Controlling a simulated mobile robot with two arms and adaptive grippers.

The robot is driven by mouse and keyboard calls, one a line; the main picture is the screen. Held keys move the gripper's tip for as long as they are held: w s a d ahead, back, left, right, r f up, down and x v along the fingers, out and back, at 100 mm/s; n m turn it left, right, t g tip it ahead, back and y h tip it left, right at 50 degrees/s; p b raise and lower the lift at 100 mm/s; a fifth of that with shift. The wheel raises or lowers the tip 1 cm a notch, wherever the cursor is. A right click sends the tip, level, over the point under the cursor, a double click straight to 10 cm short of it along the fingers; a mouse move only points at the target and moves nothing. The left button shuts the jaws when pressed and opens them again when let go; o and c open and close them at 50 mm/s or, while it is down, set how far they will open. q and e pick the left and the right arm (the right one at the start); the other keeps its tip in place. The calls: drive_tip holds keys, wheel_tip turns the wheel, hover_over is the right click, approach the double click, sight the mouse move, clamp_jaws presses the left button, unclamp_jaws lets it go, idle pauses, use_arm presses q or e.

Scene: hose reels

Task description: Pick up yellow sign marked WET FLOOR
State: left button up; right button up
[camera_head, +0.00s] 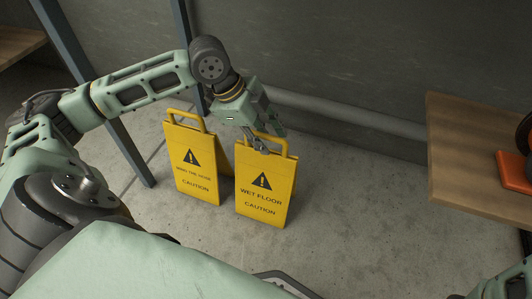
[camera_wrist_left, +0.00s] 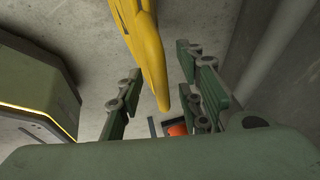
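The yellow WET FLOOR sign (camera_head: 263,190) stands upright on the concrete floor, with a warning triangle and CAUTION on its front. My left gripper (camera_head: 262,144) is at its top, by the handle. In the left wrist view, the fingers of my left gripper (camera_wrist_left: 160,88) are apart, with the yellow sign's bar (camera_wrist_left: 147,48) between them. Clear gaps show on both sides, so the gripper is open. Part of the sign's top is hidden behind the gripper in the head view. My right gripper is not in view; only a bit of my right arm shows at bottom right.
A second yellow CAUTION sign (camera_head: 193,170), apparently reading MIND THE HOSE, stands close on the left. A wooden shelf (camera_head: 455,165) with an orange object (camera_head: 514,172) is at right. A grey pipe (camera_head: 350,118) runs along the wall behind. Floor right of the signs is clear.

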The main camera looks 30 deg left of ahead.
use_arm(q)
drive_tip(key=shift+c, duration=0.3)
clamp_jaws()
idle(0.4)
